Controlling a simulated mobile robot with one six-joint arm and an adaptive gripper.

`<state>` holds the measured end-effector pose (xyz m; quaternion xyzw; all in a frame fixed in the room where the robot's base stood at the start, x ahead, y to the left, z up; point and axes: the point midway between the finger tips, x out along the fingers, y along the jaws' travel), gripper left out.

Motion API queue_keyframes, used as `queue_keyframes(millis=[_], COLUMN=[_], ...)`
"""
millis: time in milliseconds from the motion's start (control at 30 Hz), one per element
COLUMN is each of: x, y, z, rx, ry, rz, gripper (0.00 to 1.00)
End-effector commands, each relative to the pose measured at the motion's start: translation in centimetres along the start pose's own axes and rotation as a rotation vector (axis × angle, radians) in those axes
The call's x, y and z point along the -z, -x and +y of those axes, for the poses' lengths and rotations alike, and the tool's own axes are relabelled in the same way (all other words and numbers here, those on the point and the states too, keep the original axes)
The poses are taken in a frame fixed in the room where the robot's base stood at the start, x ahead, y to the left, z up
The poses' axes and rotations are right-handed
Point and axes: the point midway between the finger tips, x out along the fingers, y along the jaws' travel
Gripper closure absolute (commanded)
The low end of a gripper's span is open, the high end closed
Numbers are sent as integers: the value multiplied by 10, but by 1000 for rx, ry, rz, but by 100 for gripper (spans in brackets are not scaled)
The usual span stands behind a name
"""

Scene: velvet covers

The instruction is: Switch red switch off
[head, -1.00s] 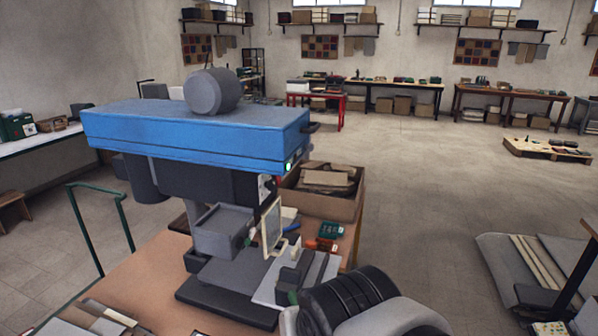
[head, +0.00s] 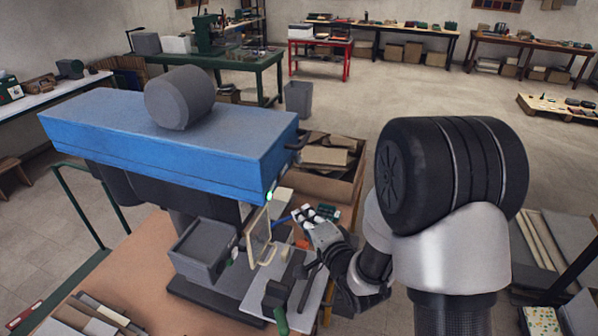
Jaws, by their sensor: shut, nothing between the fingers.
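The blue-topped machine (head: 165,135) stands on the wooden bench, with a grey cylinder on top. A small lit green spot (head: 241,196) shows on its near right end. I cannot clearly make out a red switch; the machine's front near the clear guard (head: 260,238) is small and partly hidden.
A cardboard box (head: 332,172) with brown pieces sits behind my gripper. A grey tray (head: 200,250) juts from the machine's front. Flat pieces (head: 95,318) lie on the bench at lower left. Open floor (head: 400,95) lies behind to the right.

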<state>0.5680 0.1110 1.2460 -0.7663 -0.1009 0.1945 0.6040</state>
Motion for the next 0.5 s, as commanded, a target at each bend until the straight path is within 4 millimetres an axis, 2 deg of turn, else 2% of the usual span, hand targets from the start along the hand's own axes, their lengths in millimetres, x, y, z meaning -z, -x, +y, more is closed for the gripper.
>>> queue_keyframes(millis=[167, 500], x=[-6, -6], y=[-1, -2], z=[-2, -3], rx=[42, 46], ry=[-61, -64], rz=[-15, -14], gripper=[100, 100])
